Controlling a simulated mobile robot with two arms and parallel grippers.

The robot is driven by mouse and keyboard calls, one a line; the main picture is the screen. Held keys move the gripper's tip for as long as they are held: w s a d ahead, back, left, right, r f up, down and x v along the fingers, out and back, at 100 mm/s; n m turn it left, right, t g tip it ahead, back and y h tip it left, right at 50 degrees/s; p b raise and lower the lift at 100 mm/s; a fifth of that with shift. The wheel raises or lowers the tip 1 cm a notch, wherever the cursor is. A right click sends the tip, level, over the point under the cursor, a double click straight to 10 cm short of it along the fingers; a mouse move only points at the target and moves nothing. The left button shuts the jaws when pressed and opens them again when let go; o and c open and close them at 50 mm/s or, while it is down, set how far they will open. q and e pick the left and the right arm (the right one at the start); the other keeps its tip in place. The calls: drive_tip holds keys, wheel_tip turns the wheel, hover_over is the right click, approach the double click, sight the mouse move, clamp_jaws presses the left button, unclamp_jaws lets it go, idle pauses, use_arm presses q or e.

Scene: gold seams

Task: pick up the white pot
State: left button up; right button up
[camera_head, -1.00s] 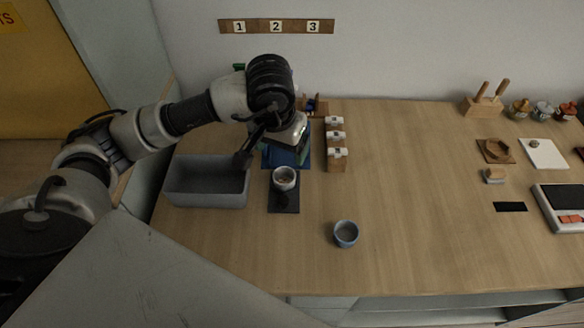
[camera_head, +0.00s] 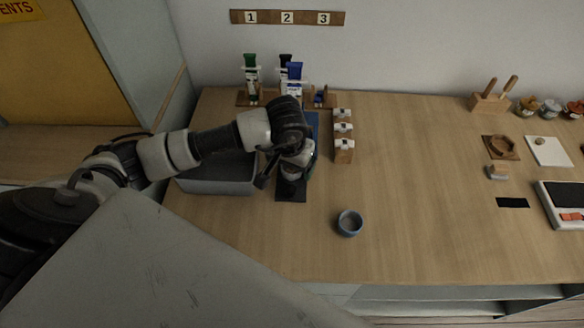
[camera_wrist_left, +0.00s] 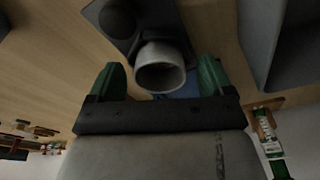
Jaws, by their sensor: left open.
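The white pot (camera_wrist_left: 160,68) shows in the left wrist view with its round rim toward the camera. My left gripper (camera_wrist_left: 160,80) is open, with one green fingertip on each side of the pot and gaps between them and its wall. In the head view my left gripper (camera_head: 286,174) is low over the dark mat (camera_head: 291,191), and the gripper and wrist hide most of the pot. My right gripper is not in view.
A grey bin (camera_head: 215,186) stands just left of the gripper. A small blue-grey cup (camera_head: 350,223) stands to the front right. A wooden rack with white tops (camera_head: 343,142) stands right of the gripper, and tubes (camera_head: 293,80) stand behind.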

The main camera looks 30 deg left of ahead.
use_arm(q)
drive_tip(key=shift+c, duration=0.4)
drive_tip(key=c, duration=0.9)
drive_tip(key=shift+r, duration=0.1)
